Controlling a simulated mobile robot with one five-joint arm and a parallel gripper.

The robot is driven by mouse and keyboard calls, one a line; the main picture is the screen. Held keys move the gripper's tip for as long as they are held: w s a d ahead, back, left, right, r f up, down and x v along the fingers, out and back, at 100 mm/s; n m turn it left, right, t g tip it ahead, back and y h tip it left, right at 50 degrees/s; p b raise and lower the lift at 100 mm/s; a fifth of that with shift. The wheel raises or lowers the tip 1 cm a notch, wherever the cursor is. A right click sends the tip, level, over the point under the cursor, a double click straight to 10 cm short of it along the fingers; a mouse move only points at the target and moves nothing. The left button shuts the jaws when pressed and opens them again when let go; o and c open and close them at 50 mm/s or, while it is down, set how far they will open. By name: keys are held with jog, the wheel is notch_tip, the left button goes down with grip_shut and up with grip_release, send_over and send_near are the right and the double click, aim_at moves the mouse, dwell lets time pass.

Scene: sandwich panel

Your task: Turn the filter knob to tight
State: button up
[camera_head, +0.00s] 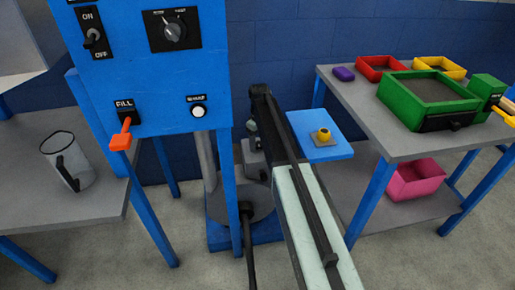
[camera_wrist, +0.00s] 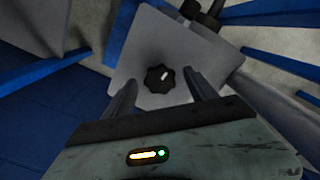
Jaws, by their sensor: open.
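A black lobed knob (camera_wrist: 160,78) with a white pointer mark sits on a light grey housing (camera_wrist: 155,38) in the wrist view. The mark points up and slightly right. My gripper (camera_wrist: 160,80) is open, with one finger on each side of the knob and gaps on both sides. I cannot tell how far the fingertips are from the housing. In the head view the grey housing (camera_head: 254,160) is partly behind my arm and the knob is not clearly seen. A black dial (camera_head: 173,31) on the blue panel has small labels I cannot read surely.
The blue panel (camera_head: 140,75) also carries an ON/OFF switch (camera_head: 94,34), an orange FILL lever (camera_head: 122,135) and a white button (camera_head: 198,111). A clear jug (camera_head: 66,160) stands at left. A blue stand (camera_head: 310,125) with a yellow button (camera_head: 323,134) and a table with trays (camera_head: 428,100) are at right.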

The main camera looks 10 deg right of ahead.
jog(key=c, duration=1.4)
jog(key=shift+a, duration=0.2)
jog(key=shift+d, duration=0.1)
